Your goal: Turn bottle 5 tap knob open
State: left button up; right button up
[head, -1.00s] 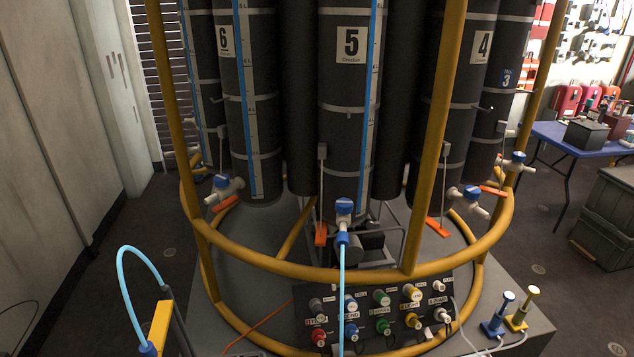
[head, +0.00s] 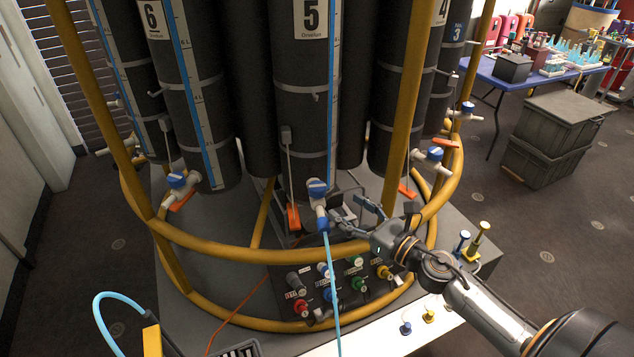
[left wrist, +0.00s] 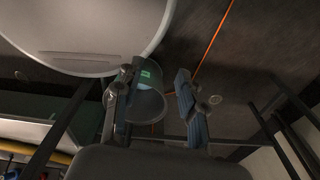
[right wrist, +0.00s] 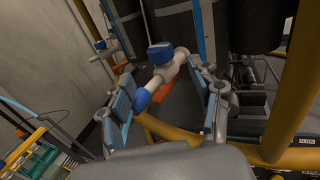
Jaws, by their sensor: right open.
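Bottle 5 (head: 309,90) is a dark cylinder with a number label, in the middle of the rosette in the head view. Its tap has a blue knob (head: 317,187) on a pale valve body, with a light blue hose running down from it. My right gripper (head: 347,210) is open just right of this tap. In the right wrist view, the knob (right wrist: 160,53) stands beyond the open fingers, and the valve body slants down between them with no visible grip.
A yellow ring rail (head: 270,252) and posts surround the bottles, passing close to my right arm. A panel of coloured connectors (head: 335,283) sits below the tap. Neighbouring taps carry blue knobs. A blue table (head: 490,75) and dark crates (head: 552,135) stand right.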

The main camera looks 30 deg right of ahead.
aim_at(324, 192)
jog(key=p+x, duration=0.2)
jog(key=x, duration=0.7)
jog(key=shift+w+p, duration=0.35)
jog(key=shift+w+a+f, duration=0.1)
jog(key=shift+w+a, duration=0.1)
jog(key=shift+w, duration=0.25)
pick_arm(q)
jog(key=r, duration=0.2)
jog(key=w+a+r, duration=0.1)
jog(key=shift+w+r, duration=0.1)
jog(key=shift+r, duration=0.15)
